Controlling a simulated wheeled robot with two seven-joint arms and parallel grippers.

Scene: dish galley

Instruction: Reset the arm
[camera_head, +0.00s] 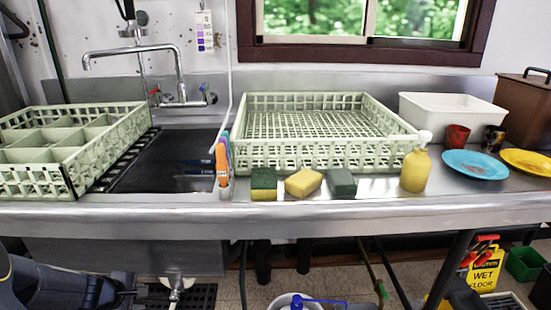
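My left arm comes in at the bottom left, below the counter's front edge. Its dark gripper (128,289) is beside the drain pipe under the sink and apart from the dishes. The gripper is small and dark, so I cannot see whether its fingers are open or shut. I see nothing clearly held in it. My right gripper is not in view.
The steel counter (330,212) lies above the gripper. It carries green racks (300,160), sponges (304,182), a yellow soap bottle (415,171), a white tub (450,112) and plates (475,165). Pipes, a bucket (292,301) and a wet-floor sign (484,268) are below.

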